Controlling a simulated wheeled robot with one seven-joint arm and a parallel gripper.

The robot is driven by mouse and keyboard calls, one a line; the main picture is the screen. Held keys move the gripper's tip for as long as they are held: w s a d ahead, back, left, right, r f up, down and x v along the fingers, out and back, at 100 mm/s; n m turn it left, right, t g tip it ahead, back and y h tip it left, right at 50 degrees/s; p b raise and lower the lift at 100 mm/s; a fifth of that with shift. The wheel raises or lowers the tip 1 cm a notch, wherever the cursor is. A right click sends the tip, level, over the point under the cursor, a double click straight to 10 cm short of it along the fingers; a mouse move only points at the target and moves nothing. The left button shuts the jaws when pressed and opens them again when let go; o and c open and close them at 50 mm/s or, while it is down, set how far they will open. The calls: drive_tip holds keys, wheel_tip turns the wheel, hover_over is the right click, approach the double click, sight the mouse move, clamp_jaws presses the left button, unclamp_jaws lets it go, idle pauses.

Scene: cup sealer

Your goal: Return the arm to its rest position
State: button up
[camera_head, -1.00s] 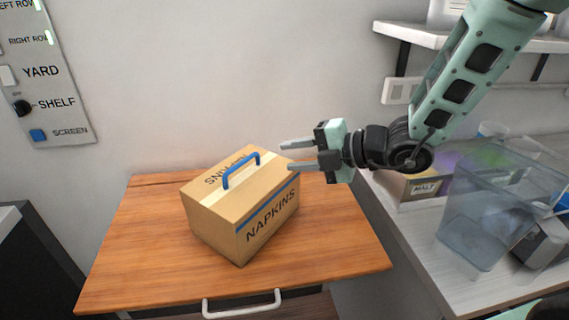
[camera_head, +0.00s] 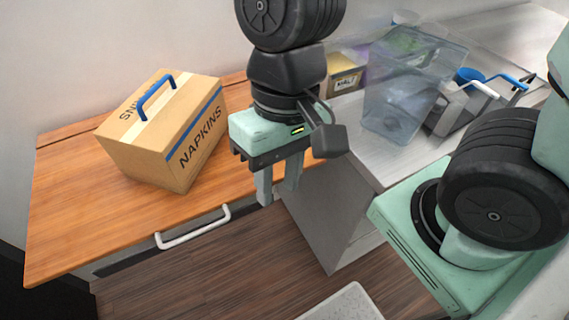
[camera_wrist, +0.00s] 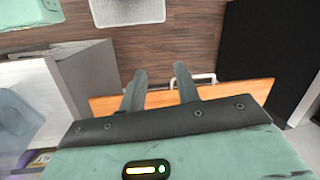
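My gripper (camera_head: 277,190) points down in the head view, in front of the right part of the wooden cabinet top and to the right of the napkin box. Its two fingers are apart with nothing between them. In the wrist view my gripper (camera_wrist: 158,85) also shows two spread, empty fingers, with the wood floor and the cabinet's front edge beyond them. My arm is folded in close to my body on the right of the head view.
A cardboard napkin box (camera_head: 165,130) with a blue handle sits on the wooden cabinet top (camera_head: 75,225). A grey counter (camera_head: 350,140) to the right holds a clear bin (camera_head: 405,95) and a metal device (camera_head: 465,105). A white mat (camera_head: 342,304) lies on the floor.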

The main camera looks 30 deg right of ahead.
drive_tip(key=n, duration=0.2)
drive_tip(key=d+n+t+h, duration=0.1)
drive_tip(key=n, duration=0.2)
drive_tip(key=shift+w+d+r+n+t, duration=0.2)
drive_tip(key=shift+w+r+n+t, duration=0.05)
drive_tip(key=shift+w+n+t, duration=0.15)
wheel_tip(320, 180, down, 3)
drive_tip(key=b, duration=0.2)
drive_tip(key=shift+r+b, duration=0.1)
drive_tip(key=shift+b, duration=0.25)
